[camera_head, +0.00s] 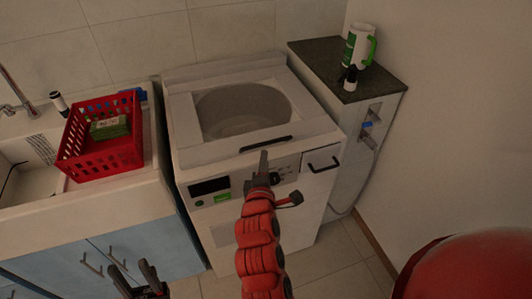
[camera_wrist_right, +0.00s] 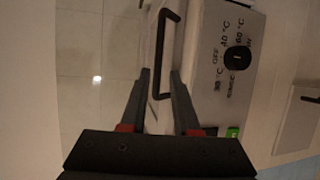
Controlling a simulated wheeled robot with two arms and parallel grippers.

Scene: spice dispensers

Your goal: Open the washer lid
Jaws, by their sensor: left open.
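The white washer (camera_head: 185,145) stands in the middle of the head view. Its lid (camera_head: 184,115) lies flat on top, with a large grey round window and a black handle (camera_head: 266,144) along the front edge. My right gripper (camera_head: 264,160) is in front of the control panel, just below that handle. My left gripper (camera_head: 134,270) is open and empty, low at the bottom left.
A red basket (camera_head: 105,160) with a green packet (camera_head: 110,127) sits on the sink counter at left. At right, a dark-topped cabinet (camera_head: 325,62) holds a white and green container (camera_head: 358,48) and a small black and white item. Blue cabinet doors (camera_head: 140,247) are below the sink.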

